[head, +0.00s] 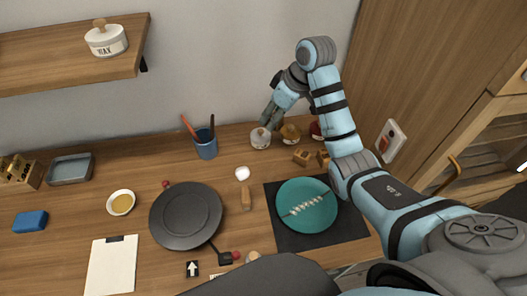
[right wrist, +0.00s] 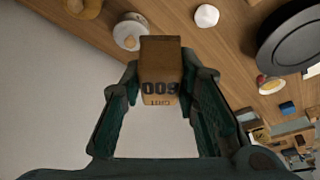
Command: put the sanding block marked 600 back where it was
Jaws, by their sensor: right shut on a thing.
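The sanding block marked 600 (right wrist: 161,72) is a brown block with dark lettering, upside down in the right wrist view. My right gripper (right wrist: 160,88) is shut on it, one finger on each side. In the head view my right gripper (head: 268,116) is at the back of the bench, in front of the wall and just above a white jar (head: 260,139); I cannot make out the held block there. My left gripper is not in view.
An amber jar (head: 290,134) and a red one (head: 316,130) stand beside the white jar. A blue cup (head: 206,150) with tools is to the left.

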